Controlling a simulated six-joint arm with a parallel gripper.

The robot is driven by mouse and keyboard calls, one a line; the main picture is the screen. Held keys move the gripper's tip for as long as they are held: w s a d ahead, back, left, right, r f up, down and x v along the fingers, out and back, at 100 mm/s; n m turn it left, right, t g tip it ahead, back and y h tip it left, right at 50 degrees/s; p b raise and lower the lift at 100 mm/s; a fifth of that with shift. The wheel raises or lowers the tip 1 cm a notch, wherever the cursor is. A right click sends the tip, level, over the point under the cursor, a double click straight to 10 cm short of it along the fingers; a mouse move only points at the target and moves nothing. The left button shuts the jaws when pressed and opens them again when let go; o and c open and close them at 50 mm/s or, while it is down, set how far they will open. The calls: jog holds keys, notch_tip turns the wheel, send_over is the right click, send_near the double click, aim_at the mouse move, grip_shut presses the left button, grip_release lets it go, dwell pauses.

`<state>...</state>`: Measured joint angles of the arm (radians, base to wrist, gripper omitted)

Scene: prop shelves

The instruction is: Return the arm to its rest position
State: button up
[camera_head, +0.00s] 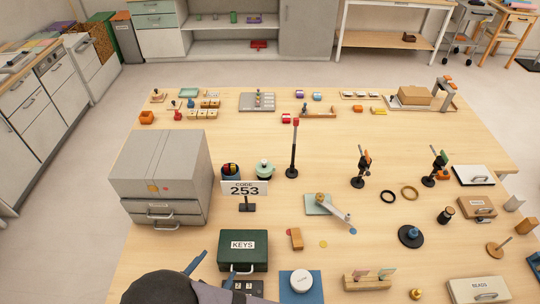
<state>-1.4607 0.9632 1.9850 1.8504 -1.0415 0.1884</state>
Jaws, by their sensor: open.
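My gripper (218,265) is at the bottom edge of the view, left of centre. Its two blue fingers are spread apart, with nothing seen between them. The dark rounded part of my arm fills the bottom edge beside it and hides some of the table (140,262). The fingers are close to the left front of the green KEYS box (243,238) in the picture. I cannot tell whether they touch it. A dark keypad-like panel (256,287) shows partly behind my arm.
A grey cabinet with drawers (163,165) stands left, with a CODE 253 sign (245,188) to its right. A blue pad with a white round lid (301,281) lies right of my gripper. Posts and small props crowd the right side. The left front table is fairly clear.

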jog(key=w+a+r+n+g+y+b, duration=0.1)
jog(key=w+a+r+n+y, duration=0.2)
jog(key=w+a+r+y, duration=0.65)
jog(key=w+d+n+g+h+b, duration=0.25)
jog(key=w+d, duration=0.35)
jog(key=d, duration=0.5)
jog(key=s+d+f+g+h+b, duration=0.1)
jog(key=s+d+g, duration=0.1)
jog(key=s+d, duration=0.4)
jog(key=s+d+f+n+g+h+b, duration=0.1)
jog(key=s+d+g, duration=0.2)
jog(key=d, duration=1)
jog(key=s+d+f+n+g+h+b, duration=0.1)
jog(key=s+d+f+g, duration=0.1)
jog(key=s+d, duration=0.6)
jog(key=shift+s+d+h+b, duration=0.3)
jog(key=shift+s+d+h, duration=0.1)
jog(key=shift+d, duration=0.25)
